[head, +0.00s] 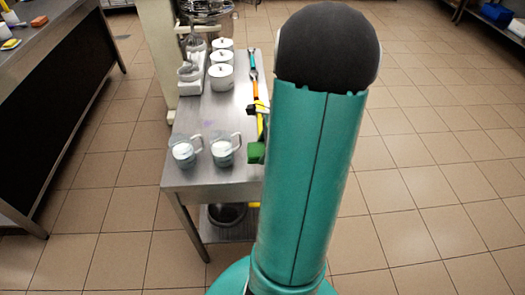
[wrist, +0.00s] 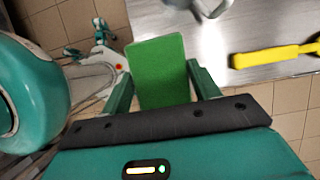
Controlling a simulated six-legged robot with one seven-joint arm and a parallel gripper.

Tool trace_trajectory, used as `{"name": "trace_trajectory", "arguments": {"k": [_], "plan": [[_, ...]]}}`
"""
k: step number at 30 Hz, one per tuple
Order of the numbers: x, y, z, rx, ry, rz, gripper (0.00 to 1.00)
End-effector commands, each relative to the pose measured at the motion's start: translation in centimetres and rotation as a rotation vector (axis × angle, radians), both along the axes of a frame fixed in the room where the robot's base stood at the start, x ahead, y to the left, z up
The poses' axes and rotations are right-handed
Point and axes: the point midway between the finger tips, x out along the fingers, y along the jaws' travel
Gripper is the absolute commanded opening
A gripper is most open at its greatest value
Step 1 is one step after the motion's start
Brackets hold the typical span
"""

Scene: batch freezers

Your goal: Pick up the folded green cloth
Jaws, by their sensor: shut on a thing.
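The folded green cloth (wrist: 158,70) is a flat green rectangle between the two fingers of my gripper (wrist: 160,80) in the wrist view. My gripper is shut on it, with a finger at each side edge. In the head view a piece of the cloth (head: 256,153) shows at the right edge of the steel table, left of my arm. My arm hides most of my gripper there. I cannot tell whether the cloth touches the table.
The steel table (head: 200,178) carries two clear jugs (head: 184,152) (head: 222,150) near its front and several white lidded pots (head: 221,78) behind. A yellow-handled tool (wrist: 270,57) lies right of the cloth. A dark counter (head: 60,95) stands left. Tiled floor is open at right.

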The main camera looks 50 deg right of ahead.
Motion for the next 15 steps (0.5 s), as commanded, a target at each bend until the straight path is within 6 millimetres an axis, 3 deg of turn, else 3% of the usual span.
{"name": "trace_trajectory", "arguments": {"k": [4,15], "plan": [[-1.8,2.0,2.9,-0.005,-0.001,0.000,0.35],[-6.3,7.2,5.7,-0.002,-0.001,0.000,0.35]]}}
